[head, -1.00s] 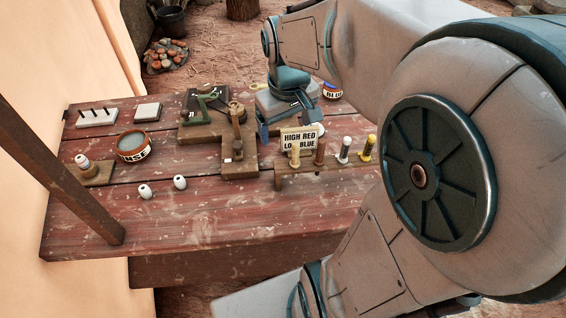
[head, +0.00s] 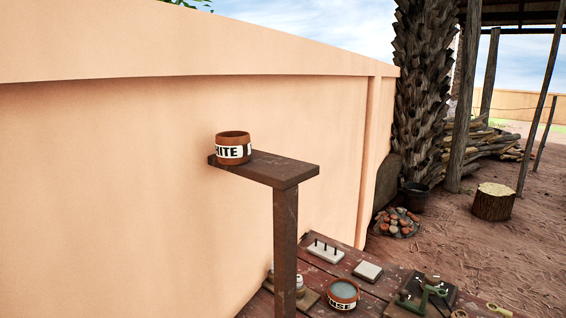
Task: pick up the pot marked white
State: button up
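The pot marked white (head: 233,147) is a small terracotta pot with a white label band showing "HITE". It stands upright near the left end of a narrow brown wooden shelf (head: 285,172) on a post, close to the plaster wall. My gripper is outside this view, so whether it is open or shut is hidden.
The red table below holds another labelled pot (head: 342,294) with pale contents, a pegged white block (head: 325,252), a pale square block (head: 368,271) and a dark device with green parts (head: 428,292). The tan wall (head: 130,190) runs behind the shelf. Open dirt ground lies to the right.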

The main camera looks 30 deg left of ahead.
aim_at(232, 147)
jog(key=k, duration=0.9)
jog(key=u, duration=2.2)
jog(key=i, duration=1.3)
jog(key=z, duration=1.55)
